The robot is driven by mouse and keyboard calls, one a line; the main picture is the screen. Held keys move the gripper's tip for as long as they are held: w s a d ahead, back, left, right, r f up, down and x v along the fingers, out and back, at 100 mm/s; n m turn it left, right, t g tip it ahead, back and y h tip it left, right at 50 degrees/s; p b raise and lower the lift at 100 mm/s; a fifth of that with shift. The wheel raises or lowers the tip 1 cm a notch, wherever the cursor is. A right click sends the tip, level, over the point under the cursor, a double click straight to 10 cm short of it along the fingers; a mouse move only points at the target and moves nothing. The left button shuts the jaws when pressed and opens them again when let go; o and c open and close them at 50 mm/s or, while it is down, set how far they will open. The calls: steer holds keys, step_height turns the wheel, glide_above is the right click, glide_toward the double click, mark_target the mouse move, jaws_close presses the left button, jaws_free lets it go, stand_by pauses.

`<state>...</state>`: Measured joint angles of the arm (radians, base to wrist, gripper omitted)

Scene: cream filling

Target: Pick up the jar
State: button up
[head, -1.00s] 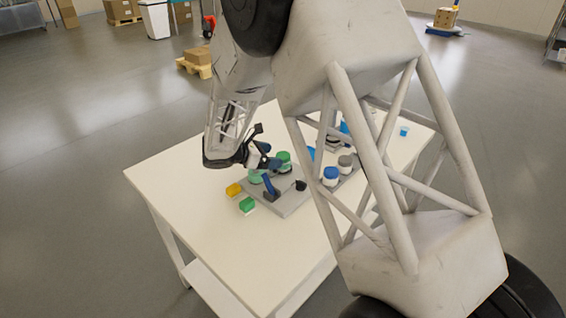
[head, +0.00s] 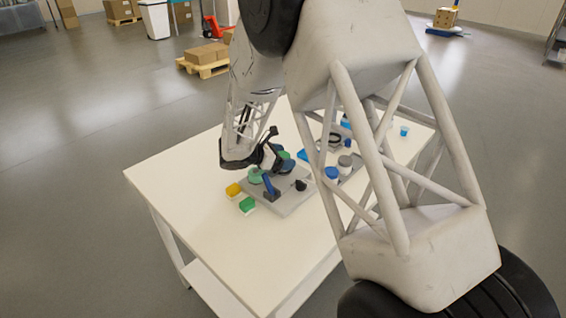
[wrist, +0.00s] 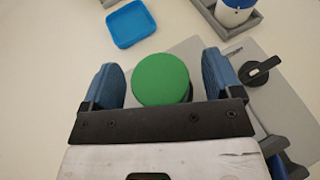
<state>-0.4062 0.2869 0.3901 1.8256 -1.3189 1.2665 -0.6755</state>
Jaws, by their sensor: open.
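A jar with a round green lid (wrist: 160,80) is in the wrist view, between the two blue fingers of my gripper (wrist: 170,85). The fingers are open, with a visible gap on each side of the lid. In the head view my gripper (head: 275,166) is over the grey plate (head: 288,205), and the arm partly hides what is there. A green round shape (head: 255,176) shows beside the gripper at the plate's left; I cannot tell if it is the same jar. Other jars with blue (head: 331,173) and grey (head: 345,161) lids stand to the right.
A blue tray (wrist: 130,24) lies on the white table (head: 215,240). A black knob (wrist: 260,70) on the plate and a blue-lidded jar in a grey holder (wrist: 250,20) are to the right. Yellow (head: 233,189) and green (head: 247,204) blocks lie left of the plate. The table's front is clear.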

mark_target(283, 155)
stand_by(0.4)
steer(key=c, duration=1.1)
steer(key=shift+o, duration=0.2)
steer(key=shift+r, duration=0.15)
step_height(283, 155, up, 10)
steer(key=shift+f, duration=0.15)
